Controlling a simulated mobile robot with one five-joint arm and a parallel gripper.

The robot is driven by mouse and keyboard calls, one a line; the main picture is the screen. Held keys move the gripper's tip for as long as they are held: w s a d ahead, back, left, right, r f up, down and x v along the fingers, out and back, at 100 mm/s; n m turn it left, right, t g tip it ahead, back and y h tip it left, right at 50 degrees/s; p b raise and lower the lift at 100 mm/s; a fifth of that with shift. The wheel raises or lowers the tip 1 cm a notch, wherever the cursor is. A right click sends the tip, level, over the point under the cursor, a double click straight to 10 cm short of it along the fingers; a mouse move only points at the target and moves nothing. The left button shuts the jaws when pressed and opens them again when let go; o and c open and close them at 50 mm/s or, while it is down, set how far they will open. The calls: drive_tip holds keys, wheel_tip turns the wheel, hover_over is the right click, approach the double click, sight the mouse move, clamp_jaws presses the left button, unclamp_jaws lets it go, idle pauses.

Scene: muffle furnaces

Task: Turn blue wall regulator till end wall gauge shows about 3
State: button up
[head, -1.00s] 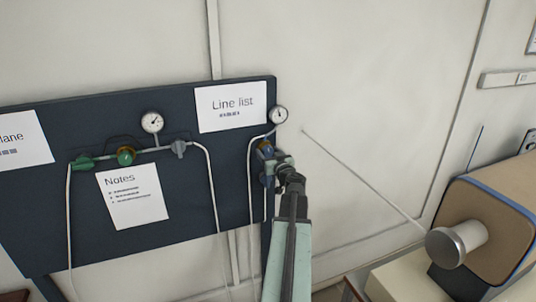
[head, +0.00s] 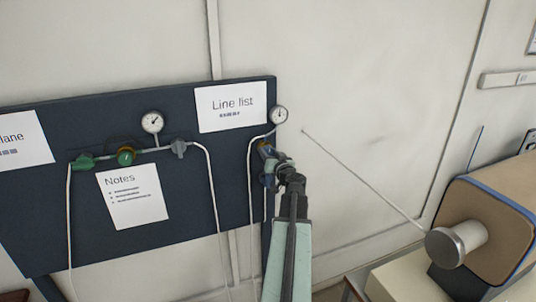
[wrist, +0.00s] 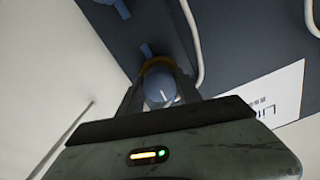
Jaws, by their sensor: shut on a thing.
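The blue wall regulator (wrist: 159,86) sits between the two fingers of my gripper (wrist: 160,95) in the wrist view, with a white mark on its knob and a brass ring behind it. In the head view my gripper (head: 275,163) is at the regulator, by the right edge of the dark panel, and my arm hides part of it. My gripper is shut on the knob. The end wall gauge (head: 279,115) is the small round dial just above, at the panel's right edge. Its needle points roughly upward; its numbers are too small to read.
The dark panel (head: 60,240) also carries another gauge (head: 152,122), a green valve (head: 83,162), a green regulator (head: 126,156) and a grey valve (head: 180,149). Pale tubes run down it. A furnace (head: 500,215) with a round metal knob stands at the right. Bare wall lies between.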

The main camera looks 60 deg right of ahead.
drive_tip(key=o, duration=1.4)
drive_tip(key=shift+c, duration=0.2)
drive_tip(key=v, duration=0.7)
drive_tip(key=shift+s+a, duration=0.25)
drive_tip(key=shift+a, duration=0.1)
